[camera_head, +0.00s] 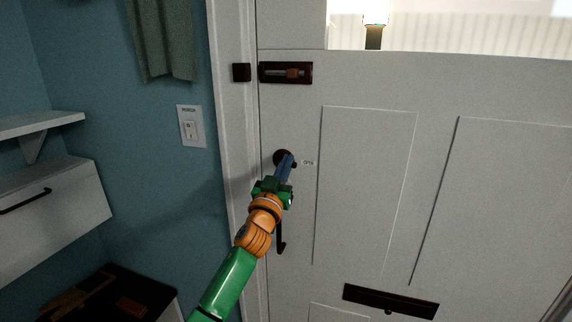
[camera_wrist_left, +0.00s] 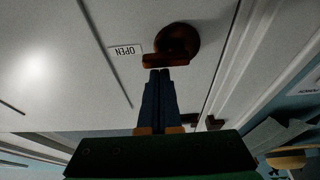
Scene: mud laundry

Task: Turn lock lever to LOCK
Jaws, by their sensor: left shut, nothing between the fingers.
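The lock lever (camera_wrist_left: 165,61) is a short dark brown bar beside its round dark base (camera_wrist_left: 178,40) on the white door. In the head view the round base (camera_head: 280,155) is partly hidden behind my left gripper (camera_head: 287,161). A small white label (camera_head: 308,162) is next to the lever; in the left wrist view it reads OPEN (camera_wrist_left: 125,51), upside down. My left gripper shows in the left wrist view (camera_wrist_left: 160,71) with its blue fingers together and empty. The fingertips are right at the lever bar; whether they touch it is unclear. My right gripper is out of view.
A dark slide bolt (camera_head: 286,73) is higher on the door. A dark door handle (camera_head: 281,240) hangs below the lock, behind my arm. A mail slot (camera_head: 390,300) is lower right.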

